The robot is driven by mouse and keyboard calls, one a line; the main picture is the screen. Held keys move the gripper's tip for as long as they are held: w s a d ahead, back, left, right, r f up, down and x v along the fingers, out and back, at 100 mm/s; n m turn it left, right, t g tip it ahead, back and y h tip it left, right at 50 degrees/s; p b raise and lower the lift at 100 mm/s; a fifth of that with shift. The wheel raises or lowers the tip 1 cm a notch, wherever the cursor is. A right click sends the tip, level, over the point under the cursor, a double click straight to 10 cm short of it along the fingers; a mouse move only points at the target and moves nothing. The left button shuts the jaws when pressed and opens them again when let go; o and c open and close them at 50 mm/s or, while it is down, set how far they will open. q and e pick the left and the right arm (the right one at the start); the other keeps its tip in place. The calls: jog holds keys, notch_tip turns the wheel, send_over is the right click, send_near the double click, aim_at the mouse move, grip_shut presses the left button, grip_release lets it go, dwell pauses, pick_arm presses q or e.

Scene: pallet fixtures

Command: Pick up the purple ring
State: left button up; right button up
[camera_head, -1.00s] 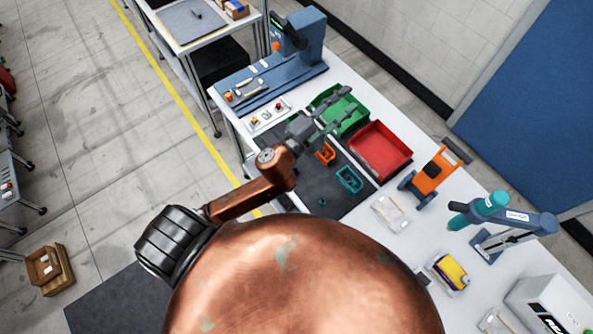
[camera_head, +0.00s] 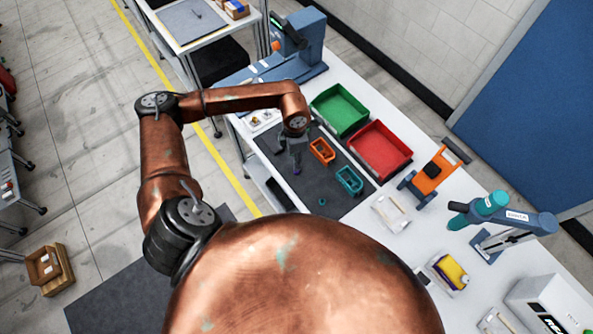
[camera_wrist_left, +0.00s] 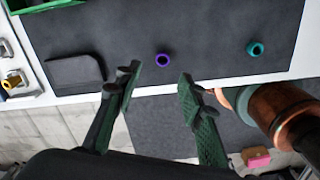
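The purple ring (camera_head: 297,171) lies on the dark mat, small and partly crowded by my gripper in the head view. In the left wrist view the purple ring (camera_wrist_left: 163,60) lies flat with its hole facing up, just beyond the gap between the fingertips. My left gripper (camera_head: 288,157) hangs over the mat, pointing down. In the left wrist view its two fingers (camera_wrist_left: 160,82) are apart with nothing between them. The ring is apart from both fingers. My right gripper is not in view.
A teal ring (camera_head: 322,202) lies on the mat (camera_head: 335,208). An orange holder (camera_head: 321,151) and a teal holder (camera_head: 349,181) stand nearby. Green (camera_head: 340,108) and red (camera_head: 379,149) bins stand behind. The mat around the purple ring is clear.

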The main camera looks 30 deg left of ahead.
pick_arm(q)
jog(key=f, duration=0.2)
jog(key=f+p, duration=0.1)
jog(key=f, duration=0.1)
jog(key=f+p, duration=0.1)
jog(key=f, duration=0.1)
jog(key=shift+w+d+f, duration=0.1)
jog(key=shift+d, duration=0.3)
jog(key=shift+f, duration=0.55)
jog(key=shift+c, duration=0.7)
jog(key=c, duration=0.7)
jog(key=shift+r, duration=0.1)
